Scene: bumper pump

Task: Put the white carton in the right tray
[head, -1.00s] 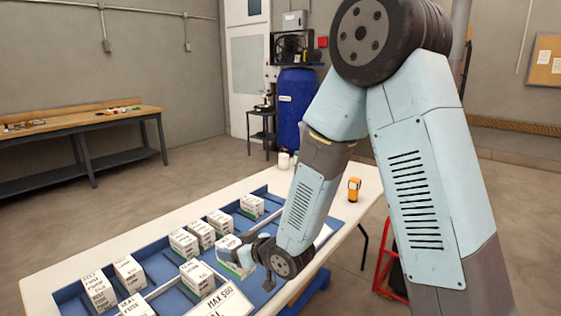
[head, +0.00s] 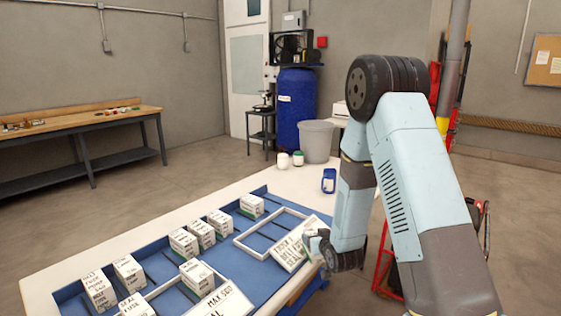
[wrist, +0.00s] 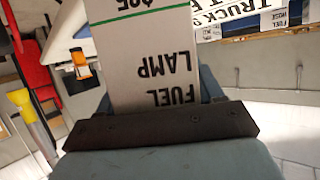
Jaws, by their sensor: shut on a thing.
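My gripper (head: 326,250) is shut on a white carton, which it holds at the right side of the table beside the sloped sign of the right tray. In the wrist view the carton (wrist: 150,60) fills the space between the fingers, with upside-down "FUEL LAMP" lettering and a green stripe. In the head view it is mostly hidden by the gripper. The right tray (head: 240,240) is a white-rimmed frame with a blue floor and a divider. It looks empty. Its lettered sign (head: 293,252) leans at its near right edge and also shows in the wrist view (wrist: 215,18).
Several white cartons (head: 184,243) stand in the blue table insert left of the tray. A second white frame (head: 160,290) with a sign (head: 222,303) lies nearer. White jars (head: 284,160), a blue container (head: 329,180) and a grey bin (head: 316,141) are at the far end.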

